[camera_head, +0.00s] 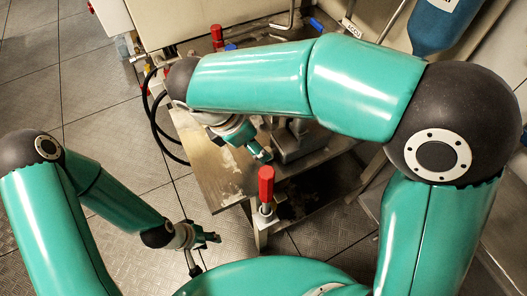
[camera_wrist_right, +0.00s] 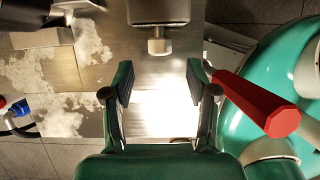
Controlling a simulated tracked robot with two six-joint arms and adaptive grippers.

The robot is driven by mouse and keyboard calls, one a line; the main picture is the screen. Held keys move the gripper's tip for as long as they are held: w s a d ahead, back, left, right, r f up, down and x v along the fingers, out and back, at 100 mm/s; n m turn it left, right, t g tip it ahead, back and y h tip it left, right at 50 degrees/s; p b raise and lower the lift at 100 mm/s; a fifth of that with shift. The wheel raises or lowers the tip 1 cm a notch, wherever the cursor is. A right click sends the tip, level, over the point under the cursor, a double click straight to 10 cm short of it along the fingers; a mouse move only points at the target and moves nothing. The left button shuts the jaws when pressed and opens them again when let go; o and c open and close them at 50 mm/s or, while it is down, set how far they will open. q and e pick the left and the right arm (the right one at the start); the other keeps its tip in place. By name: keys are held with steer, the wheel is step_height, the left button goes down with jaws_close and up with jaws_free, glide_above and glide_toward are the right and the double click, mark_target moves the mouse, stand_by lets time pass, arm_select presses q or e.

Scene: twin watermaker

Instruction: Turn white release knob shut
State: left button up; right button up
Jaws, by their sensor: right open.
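The white release knob (camera_wrist_right: 159,44) shows in the right wrist view as a small pale cylinder under a grey metal block, at the top middle. In the head view I cannot make it out; my right arm covers much of that area. My right gripper (camera_wrist_right: 159,84) is open and empty, its two fingers apart below the knob in the picture and not touching it. In the head view my right gripper (camera_head: 258,150) is partly seen beside a metal fitting. My left gripper (camera_head: 207,254) is at the lower left, empty, fingers apart, away from the equipment.
A red handle (camera_head: 265,186) stands upright near my right gripper; it also shows right of the fingers in the wrist view (camera_wrist_right: 262,102). A stained metal plate (camera_head: 215,165) lies below. Black hoses (camera_head: 155,115) hang left. A blue cylinder (camera_head: 440,25) stands upper right. Floor at left is clear.

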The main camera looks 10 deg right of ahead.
mark_target(270, 153)
steer(key=x, duration=0.6)
steer(key=shift+b, duration=0.3)
steer(key=shift+c, duration=0.2)
